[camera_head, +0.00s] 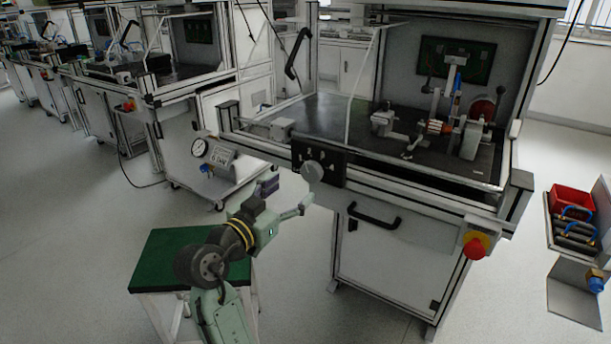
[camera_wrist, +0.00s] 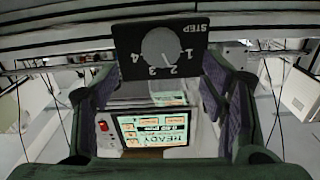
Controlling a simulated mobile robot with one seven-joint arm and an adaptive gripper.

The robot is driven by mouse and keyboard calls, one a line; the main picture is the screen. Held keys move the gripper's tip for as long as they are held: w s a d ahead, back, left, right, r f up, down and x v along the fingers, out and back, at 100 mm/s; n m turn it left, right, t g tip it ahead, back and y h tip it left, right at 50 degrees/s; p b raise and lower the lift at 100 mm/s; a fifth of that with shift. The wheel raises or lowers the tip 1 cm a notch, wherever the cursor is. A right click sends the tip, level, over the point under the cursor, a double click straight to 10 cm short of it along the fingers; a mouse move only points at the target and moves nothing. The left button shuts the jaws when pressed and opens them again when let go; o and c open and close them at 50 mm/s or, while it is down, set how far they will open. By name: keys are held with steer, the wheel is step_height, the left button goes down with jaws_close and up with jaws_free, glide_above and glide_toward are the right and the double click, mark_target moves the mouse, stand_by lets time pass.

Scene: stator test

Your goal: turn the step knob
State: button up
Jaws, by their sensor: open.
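The step knob (camera_head: 312,173) is a grey round dial on a black panel (camera_head: 325,157) at the front left of the workbench. In the wrist view the knob (camera_wrist: 160,47) appears upside down, with the numbers 1 to 4 around it and the word STEP on its black panel (camera_wrist: 196,38). I cannot make out which number it points at. My gripper (camera_head: 287,197) is open, just in front of and below the knob, and faces it. In the wrist view its purple-padded fingers (camera_wrist: 160,80) stand wide apart, with the knob beyond their tips. They do not touch it.
A screen reading READY (camera_wrist: 160,128) sits near the panel, with a pressure gauge (camera_head: 199,147) to the left. A red emergency button (camera_head: 475,247) and a black door handle (camera_head: 374,215) are on the bench front. A green-topped stool (camera_head: 160,262) stands beside my arm.

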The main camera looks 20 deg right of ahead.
mark_target(309, 174)
steer(key=p+x, duration=0.1)
steer(key=x, duration=0.7)
steer(key=shift+a, duration=0.1)
steer(key=c, duration=1.1)
steer(key=shift+c, duration=0.2)
steer(key=shift+n+p, duration=0.35)
steer(key=shift+n, duration=0.05)
steer(key=n+p, duration=0.2)
steer(key=n, duration=0.1)
steer(key=shift+r+n, duration=0.15)
steer(key=shift+n, duration=0.25)
steer(key=shift+n+p, duration=1.25)
steer(key=shift+n, duration=0.95)
